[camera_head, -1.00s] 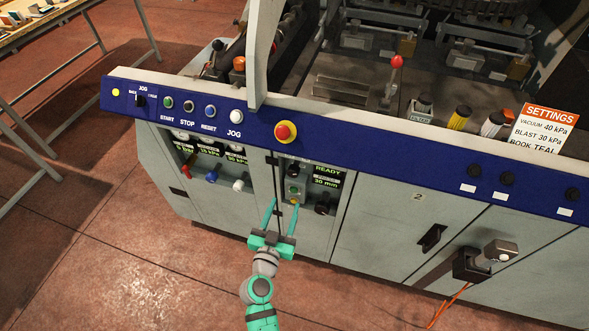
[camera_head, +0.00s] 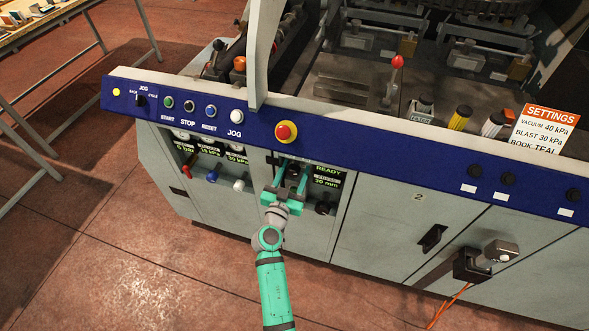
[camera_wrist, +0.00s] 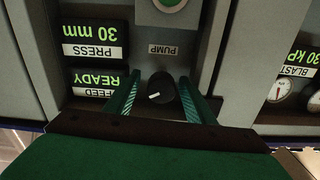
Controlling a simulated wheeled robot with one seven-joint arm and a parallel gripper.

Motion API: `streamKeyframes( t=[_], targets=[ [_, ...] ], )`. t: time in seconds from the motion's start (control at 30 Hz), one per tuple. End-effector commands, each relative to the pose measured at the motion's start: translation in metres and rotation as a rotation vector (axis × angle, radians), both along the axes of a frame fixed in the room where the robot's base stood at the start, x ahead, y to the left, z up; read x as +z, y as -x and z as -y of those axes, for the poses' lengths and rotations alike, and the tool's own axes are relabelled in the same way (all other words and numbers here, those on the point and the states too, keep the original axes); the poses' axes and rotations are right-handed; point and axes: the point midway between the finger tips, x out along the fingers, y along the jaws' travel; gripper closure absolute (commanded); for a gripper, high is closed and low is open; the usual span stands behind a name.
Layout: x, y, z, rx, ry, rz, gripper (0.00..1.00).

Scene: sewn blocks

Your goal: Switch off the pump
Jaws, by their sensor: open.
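The pump knob (camera_wrist: 163,87) is a round black knob with a white pointer mark that points left in the wrist view. The PUMP label (camera_wrist: 166,49) appears upside down just above it there. My gripper (camera_wrist: 160,80) is open, with one green finger on each side of the knob; a small gap seems to remain on both sides, and I cannot tell if either touches. In the head view my gripper (camera_head: 292,166) is at the recessed panel below the red emergency button (camera_head: 286,132), and it hides the knob.
A round green button (camera_wrist: 170,3) sits beyond the knob in the wrist view. READY and 30 mm displays (camera_head: 327,175) and a black knob (camera_head: 322,208) are to the right of my gripper. Coloured valve handles (camera_head: 212,175) are to the left. The blue rail (camera_head: 380,163) overhangs the panel.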

Motion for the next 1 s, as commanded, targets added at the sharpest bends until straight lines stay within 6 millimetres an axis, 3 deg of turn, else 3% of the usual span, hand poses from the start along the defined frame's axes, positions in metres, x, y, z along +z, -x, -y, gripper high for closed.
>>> streamKeyframes(
  t=[0.4,0.57,0.6,1.0],
  targets=[
    [-0.0001,-0.0073,-0.0016,0.006,0.000,-0.001,0.51],
    [-0.0001,-0.0072,-0.0014,0.005,0.000,-0.001,0.89],
    [-0.0001,-0.0072,-0.0014,0.006,0.000,0.000,0.92],
    [0.0004,-0.0079,-0.0012,0.006,0.064,-0.020,0.92]
  ],
)
